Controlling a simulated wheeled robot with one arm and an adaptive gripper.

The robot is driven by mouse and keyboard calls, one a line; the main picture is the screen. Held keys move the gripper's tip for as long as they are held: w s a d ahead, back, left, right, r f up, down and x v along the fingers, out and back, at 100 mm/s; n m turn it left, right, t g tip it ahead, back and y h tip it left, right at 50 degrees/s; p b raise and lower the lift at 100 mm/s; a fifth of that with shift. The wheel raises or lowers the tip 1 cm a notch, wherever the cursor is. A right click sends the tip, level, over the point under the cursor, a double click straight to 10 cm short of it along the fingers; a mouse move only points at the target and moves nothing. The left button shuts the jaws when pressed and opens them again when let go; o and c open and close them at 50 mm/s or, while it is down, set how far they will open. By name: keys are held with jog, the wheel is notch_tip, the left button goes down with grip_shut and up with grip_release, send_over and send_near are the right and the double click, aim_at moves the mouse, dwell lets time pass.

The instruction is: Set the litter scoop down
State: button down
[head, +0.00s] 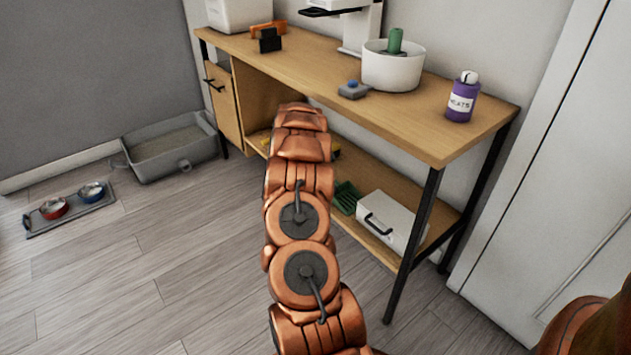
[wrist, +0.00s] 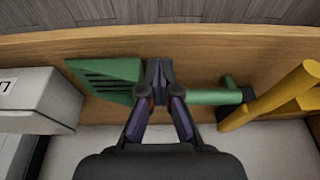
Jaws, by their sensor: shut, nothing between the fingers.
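The green litter scoop (wrist: 110,78) lies on the wooden lower shelf in the wrist view, its slotted head to the left and its handle running right. In the head view its slotted head (head: 346,197) shows beside my arm; the rest is hidden. My gripper (wrist: 158,82) is shut with nothing between its fingers. Its fingertips overlap the middle of the scoop in the picture; I cannot tell whether they touch it. My gripper is hidden behind my arm in the head view.
A white box with a black handle (head: 392,222) stands right of the scoop on the lower shelf (head: 440,217). A yellow object (wrist: 275,104) lies close to the scoop's handle end. The tabletop (head: 425,125) is overhead. A grey litter tray (head: 150,173) and bowls stand on the floor.

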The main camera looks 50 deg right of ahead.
aim_at(334, 185)
jog(key=d+f, duration=0.1)
jog(key=d+f+b, duration=0.1)
jog(key=shift+s+d+f, duration=0.2)
jog(key=shift+s+f, duration=0.1)
jog(key=shift+s, duration=0.05)
jog(key=shift+s+d+r+b, duration=0.15)
jog(key=shift+d+b, duration=0.1)
jog(key=shift+d, duration=0.3)
jog(key=shift+s+d+b, duration=0.1)
jog(key=shift+d+b, duration=0.1)
jog(key=shift+d, duration=0.35)
jog(key=shift+d, duration=0.1)
